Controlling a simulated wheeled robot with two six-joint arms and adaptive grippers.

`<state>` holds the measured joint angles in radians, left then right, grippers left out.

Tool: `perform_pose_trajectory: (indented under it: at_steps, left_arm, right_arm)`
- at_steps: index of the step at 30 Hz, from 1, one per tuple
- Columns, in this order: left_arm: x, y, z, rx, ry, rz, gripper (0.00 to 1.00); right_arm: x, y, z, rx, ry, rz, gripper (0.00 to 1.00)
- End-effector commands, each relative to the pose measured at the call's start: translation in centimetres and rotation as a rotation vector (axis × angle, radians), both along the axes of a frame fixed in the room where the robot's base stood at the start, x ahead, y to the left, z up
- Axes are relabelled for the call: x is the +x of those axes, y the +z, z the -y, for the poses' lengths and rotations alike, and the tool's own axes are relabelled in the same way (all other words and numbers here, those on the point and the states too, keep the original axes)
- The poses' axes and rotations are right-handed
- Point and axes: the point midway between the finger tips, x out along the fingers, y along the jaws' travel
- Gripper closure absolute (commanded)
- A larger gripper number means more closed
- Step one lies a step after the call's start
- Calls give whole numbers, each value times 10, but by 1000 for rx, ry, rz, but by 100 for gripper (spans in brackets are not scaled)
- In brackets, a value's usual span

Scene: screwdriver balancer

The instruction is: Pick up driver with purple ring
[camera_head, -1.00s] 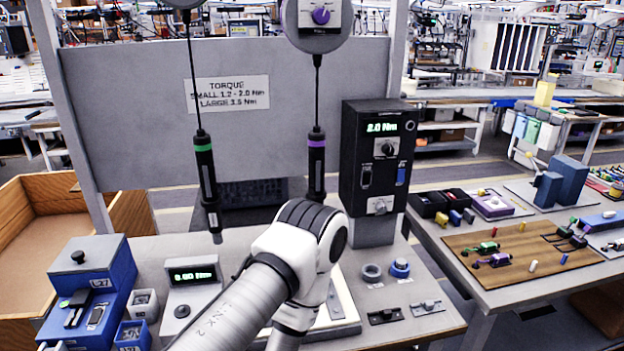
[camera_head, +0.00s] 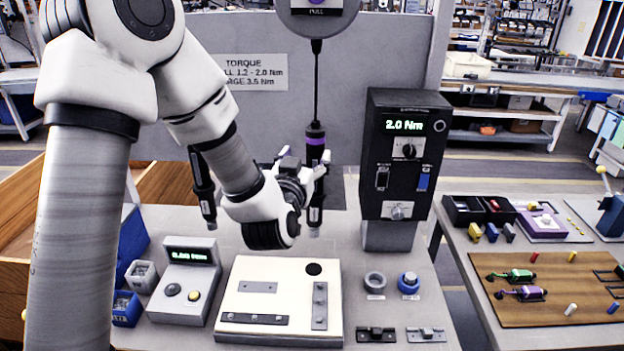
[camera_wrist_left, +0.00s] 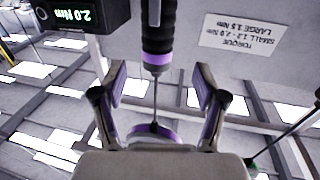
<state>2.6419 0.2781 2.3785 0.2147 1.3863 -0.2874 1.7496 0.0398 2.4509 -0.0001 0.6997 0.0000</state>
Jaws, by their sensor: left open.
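The driver with the purple ring (camera_head: 316,140) hangs upright on its cord from a round balancer (camera_head: 317,18). My left gripper (camera_head: 308,163) is open at the left side of this driver, just below the ring. In the left wrist view, the black driver body (camera_wrist_left: 157,35) lines up with the gap between the open fingers (camera_wrist_left: 160,82). Its purple ring is close to the fingertips; I cannot tell whether they touch. Another driver (camera_head: 202,185) hangs to the left, its upper part hidden behind my left arm. My right gripper is not in view.
A black torque box (camera_head: 403,150) reading 2.0 Nm stands close to the right of the driver. A grey panel (camera_head: 400,50) is behind. A white plate (camera_head: 265,275) lies below on the bench. A side table (camera_head: 460,215) with parts is to the right.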

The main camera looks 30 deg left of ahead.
Motion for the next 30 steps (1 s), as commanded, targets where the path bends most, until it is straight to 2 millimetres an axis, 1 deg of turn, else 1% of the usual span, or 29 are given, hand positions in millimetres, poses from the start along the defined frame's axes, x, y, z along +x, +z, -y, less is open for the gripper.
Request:
perform_pose_trajectory:
  at_steps: [1, 5, 9, 13, 19, 20, 21, 23, 24, 25, 26, 30]
  left_arm:
    - [7, 1, -3, -1, 1, -3, 28]
    - [23, 3, -10, 1, 0, -4, 28]
    - [46, 5, -21, 0, 1, -6, 28]
    - [62, 1, -27, 1, 0, -5, 28]
    - [65, -2, -27, 1, -1, -6, 28]
    - [65, -2, -27, 1, -1, -5, 31]
    - [65, -2, -27, 1, -1, -5, 46]
    - [65, -2, -27, 1, -1, -5, 67]
    - [65, -2, -27, 1, -1, -5, 81]
    - [65, -2, -27, 1, -1, -6, 92]
    - [65, -2, -27, 1, -1, -6, 100]
    - [65, 0, -27, 2, -1, -1, 100]
  right_arm:
    - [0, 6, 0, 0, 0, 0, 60]
    - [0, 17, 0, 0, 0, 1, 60]
    - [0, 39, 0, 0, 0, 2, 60]
    - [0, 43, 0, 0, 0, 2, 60]
    - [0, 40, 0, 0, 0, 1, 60]
    - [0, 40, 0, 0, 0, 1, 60]
    - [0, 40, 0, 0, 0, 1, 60]
    - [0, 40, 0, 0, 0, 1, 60]
    - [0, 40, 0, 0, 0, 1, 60]
    - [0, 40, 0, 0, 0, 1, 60]
    - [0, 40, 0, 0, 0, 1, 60]
    - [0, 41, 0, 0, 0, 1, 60]
